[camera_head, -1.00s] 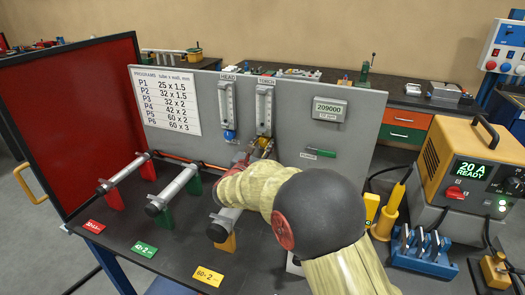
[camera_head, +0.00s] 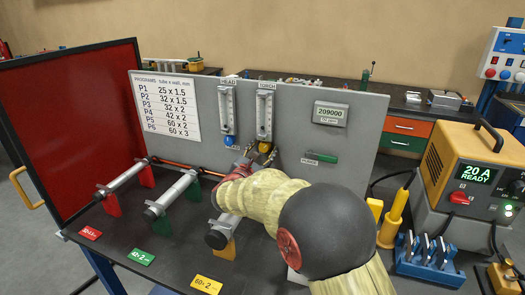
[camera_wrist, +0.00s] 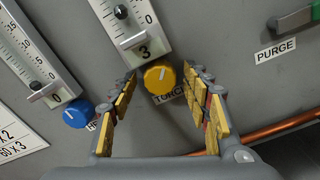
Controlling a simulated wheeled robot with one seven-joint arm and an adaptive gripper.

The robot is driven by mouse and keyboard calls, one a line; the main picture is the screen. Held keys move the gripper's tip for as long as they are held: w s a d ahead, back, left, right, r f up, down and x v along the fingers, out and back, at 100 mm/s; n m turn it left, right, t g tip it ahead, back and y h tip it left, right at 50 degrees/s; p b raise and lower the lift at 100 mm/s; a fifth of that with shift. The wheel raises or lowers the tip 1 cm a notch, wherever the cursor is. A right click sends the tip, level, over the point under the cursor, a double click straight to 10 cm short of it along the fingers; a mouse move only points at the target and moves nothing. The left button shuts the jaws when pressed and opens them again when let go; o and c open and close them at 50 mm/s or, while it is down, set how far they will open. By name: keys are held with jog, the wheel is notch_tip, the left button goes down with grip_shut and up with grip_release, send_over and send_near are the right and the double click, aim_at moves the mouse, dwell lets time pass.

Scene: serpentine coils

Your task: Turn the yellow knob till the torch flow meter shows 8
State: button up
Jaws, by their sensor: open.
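The yellow knob (camera_wrist: 160,77) sits below the torch flow meter (camera_wrist: 135,25), whose small display reads 3, in the wrist view. In the head view the torch meter (camera_head: 265,110) stands on the grey panel, and the yellow knob (camera_head: 265,147) shows partly above my arm. My gripper (camera_wrist: 170,90) is open, with its yellow-padded fingers on either side of the knob. I cannot tell whether either finger touches it. The TORCH label lies just below the knob, partly hidden by the right finger.
The head flow meter (camera_head: 227,108) with a blue knob (camera_wrist: 77,115) is to the left. A green purge handle (camera_head: 321,158) is to the right. A copper pipe (camera_wrist: 280,131) runs below. Tubes on coloured stands fill the bench at left; an orange power unit (camera_head: 470,170) stands at right.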

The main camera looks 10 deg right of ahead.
jog(key=v, duration=1.2)
jog(key=shift+c, duration=0.2)
jog(key=shift+w+d+n+y+p, duration=0.15)
jog(key=shift+w+d+n+p, duration=0.95)
jog(key=shift+w+p, duration=0.6)
jog(key=shift+w+d+n+y+p, duration=0.1)
jog(key=shift+w+d+n+p, duration=0.95)
jog(key=shift+w+p, duration=0.65)
jog(key=shift+w+d+n+y+p, duration=0.15)
jog(key=shift+w+d+n+p, duration=1.05)
jog(key=shift+p, duration=0.9)
jog(key=shift+w+a, duration=0.1)
